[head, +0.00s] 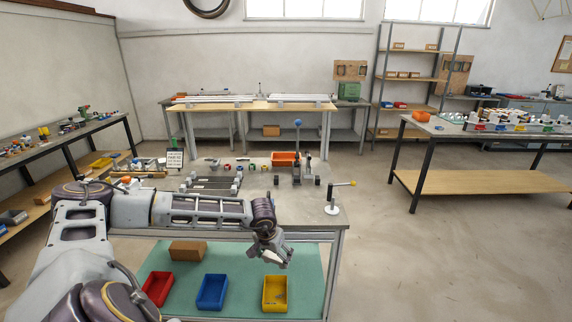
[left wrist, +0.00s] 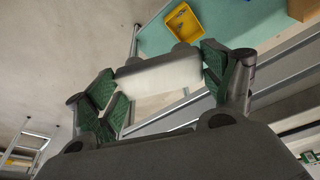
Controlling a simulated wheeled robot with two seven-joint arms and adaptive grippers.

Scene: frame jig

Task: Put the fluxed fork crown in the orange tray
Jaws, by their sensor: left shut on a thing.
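My left gripper (head: 274,257) hangs beside the front edge of the near bench, above the lower shelf's level. In the left wrist view its green-padded fingers (left wrist: 160,84) are shut on a pale grey metal piece with two rounded ends behind it, which looks like the fork crown (left wrist: 158,78). Whether it carries flux cannot be seen. The orange tray (head: 286,158) sits at the back of the bench top, beyond the gripper and apart from it. My right gripper is not in view.
A clamp with a blue knob (head: 298,124) stands just right of the tray. A yellow-tipped lever stand (head: 333,207) is at the right corner. A frame jig (head: 211,184) and several small parts lie left. Below are red (head: 157,288), blue (head: 212,291) and yellow (head: 275,293) bins.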

